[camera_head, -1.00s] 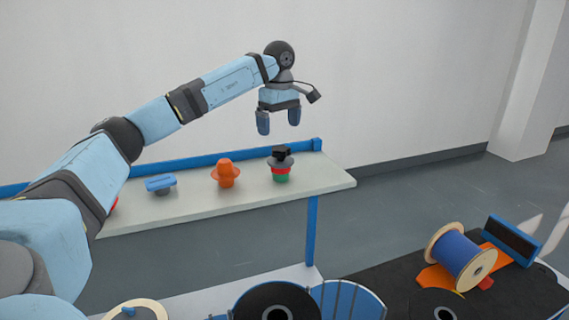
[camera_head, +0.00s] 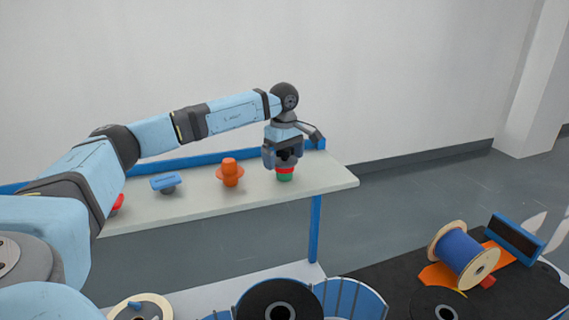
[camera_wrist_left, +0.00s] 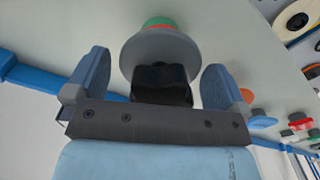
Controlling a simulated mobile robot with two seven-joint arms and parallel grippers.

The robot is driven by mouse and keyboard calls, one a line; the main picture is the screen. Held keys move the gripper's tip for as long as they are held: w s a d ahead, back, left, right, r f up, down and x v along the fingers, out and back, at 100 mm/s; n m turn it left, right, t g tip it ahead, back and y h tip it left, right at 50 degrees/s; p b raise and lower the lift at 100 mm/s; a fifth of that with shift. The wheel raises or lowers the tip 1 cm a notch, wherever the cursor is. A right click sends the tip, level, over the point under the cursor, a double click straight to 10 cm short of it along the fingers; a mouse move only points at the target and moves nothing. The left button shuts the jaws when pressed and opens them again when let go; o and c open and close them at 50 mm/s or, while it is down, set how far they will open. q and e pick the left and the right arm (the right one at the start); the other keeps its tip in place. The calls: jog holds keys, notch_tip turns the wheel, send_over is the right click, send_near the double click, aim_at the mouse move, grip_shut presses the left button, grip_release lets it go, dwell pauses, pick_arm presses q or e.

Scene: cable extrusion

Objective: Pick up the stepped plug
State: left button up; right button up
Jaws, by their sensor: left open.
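The stepped plug (camera_head: 284,174) stands upright near the right end of the shelf table, with green and red steps showing below my gripper. In the left wrist view the plug (camera_wrist_left: 160,45) shows its wide grey flange and a black block-like top. My left gripper (camera_head: 283,160) points down over it and is open. In the left wrist view its two fingers (camera_wrist_left: 157,75) stand on either side of the black top, with gaps on both sides. The gripper hides the plug's upper part in the head view. My right gripper is not in view.
The white shelf table (camera_head: 335,176) has a blue back rail (camera_head: 200,155). An orange stepped part (camera_head: 230,174) and a blue-topped part (camera_head: 166,183) stand left of the plug. A blue spool (camera_head: 460,257) lies at the lower right. The table's right end is clear.

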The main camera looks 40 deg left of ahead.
pick_arm(q)
jog(key=c, duration=0.9)
jog(key=shift+r, duration=0.1)
notch_tip(320, 180, up, 20)
jog(key=shift+f, duration=0.2)
